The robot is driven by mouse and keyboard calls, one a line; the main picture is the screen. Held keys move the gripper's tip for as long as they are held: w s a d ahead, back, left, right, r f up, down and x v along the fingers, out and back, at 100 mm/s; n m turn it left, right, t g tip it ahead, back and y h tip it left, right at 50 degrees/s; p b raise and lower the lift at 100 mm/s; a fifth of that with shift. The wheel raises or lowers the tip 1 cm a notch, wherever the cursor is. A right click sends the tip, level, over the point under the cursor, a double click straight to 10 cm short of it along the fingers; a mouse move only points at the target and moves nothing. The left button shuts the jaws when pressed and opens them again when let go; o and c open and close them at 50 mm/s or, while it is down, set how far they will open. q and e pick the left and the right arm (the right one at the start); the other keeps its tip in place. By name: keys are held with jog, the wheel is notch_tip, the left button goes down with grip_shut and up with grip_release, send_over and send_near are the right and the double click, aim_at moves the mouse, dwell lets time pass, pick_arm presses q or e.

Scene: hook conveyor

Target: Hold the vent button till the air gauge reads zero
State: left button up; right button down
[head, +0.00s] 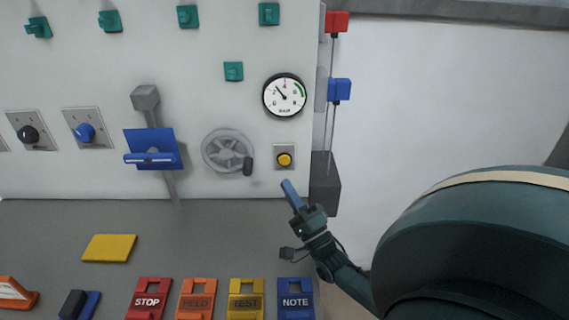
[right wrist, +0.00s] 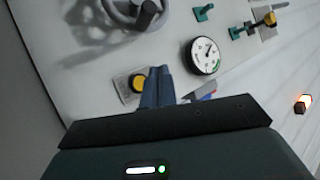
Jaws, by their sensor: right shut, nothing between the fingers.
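The vent button is a yellow round button (head: 284,159) on a grey square plate, low on the right of the white panel. It also shows in the right wrist view (right wrist: 138,84). The air gauge (head: 284,95) is a white dial with a black rim above the button; its needle points to the upper left, off the zero mark. It shows in the right wrist view (right wrist: 205,56) too. My right gripper (head: 288,186) is shut and empty, its blue fingertips just below the button, seemingly apart from it. In the right wrist view the fingertips (right wrist: 159,72) are beside the button. My left gripper is not in view.
A grey handwheel (head: 228,152) is left of the button. A vertical rod with red (head: 336,22) and blue (head: 339,90) blocks runs along the panel's right edge. The grey desk (head: 200,235) below holds a yellow pad (head: 109,247) and several labelled tags, including NOTE (head: 295,300).

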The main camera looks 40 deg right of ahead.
aim_at(285, 160)
pick_arm(q)
jog(key=b, duration=0.1)
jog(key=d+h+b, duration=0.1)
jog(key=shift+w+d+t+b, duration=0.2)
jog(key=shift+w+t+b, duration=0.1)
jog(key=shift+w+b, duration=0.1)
pick_arm(e)
jog(key=w+d, duration=0.4)
jog(key=w, duration=0.1)
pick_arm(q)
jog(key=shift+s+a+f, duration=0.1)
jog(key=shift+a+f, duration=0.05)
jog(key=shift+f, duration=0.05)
pick_arm(e)
jog(key=shift+d, duration=0.1)
dwell(1.2)
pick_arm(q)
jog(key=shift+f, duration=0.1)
pick_arm(e)
jog(key=shift+w, duration=0.1)
pick_arm(q)
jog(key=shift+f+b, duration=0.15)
jog(key=shift+b, duration=0.15)
pick_arm(e)
jog(key=shift+w+d, duration=0.25)
jog(key=shift+w+d, duration=0.1)
